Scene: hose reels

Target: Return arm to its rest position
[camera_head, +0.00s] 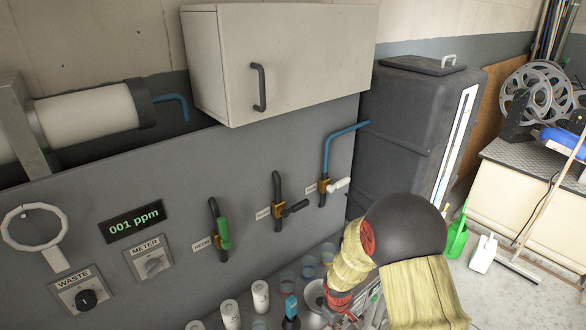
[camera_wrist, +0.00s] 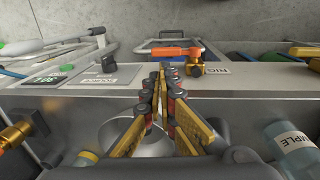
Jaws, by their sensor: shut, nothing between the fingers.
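My arm, with a black rounded joint (camera_head: 405,228) and yellow covers, reaches down at the lower right of the head view, over the bench. My gripper (camera_wrist: 163,70) shows in the wrist view with its yellow-and-dark fingers drawn together at the tips. It is shut and empty. In the head view its fingertips cannot be made out. An orange-handled valve (camera_wrist: 172,51) appears just behind the fingertips in the wrist view; I cannot tell whether they touch.
Cups and white bottles (camera_head: 261,296) stand on the bench beside my arm. A cabinet (camera_head: 280,60) hangs above. A labelled bottle (camera_wrist: 291,148) is near the gripper's right side.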

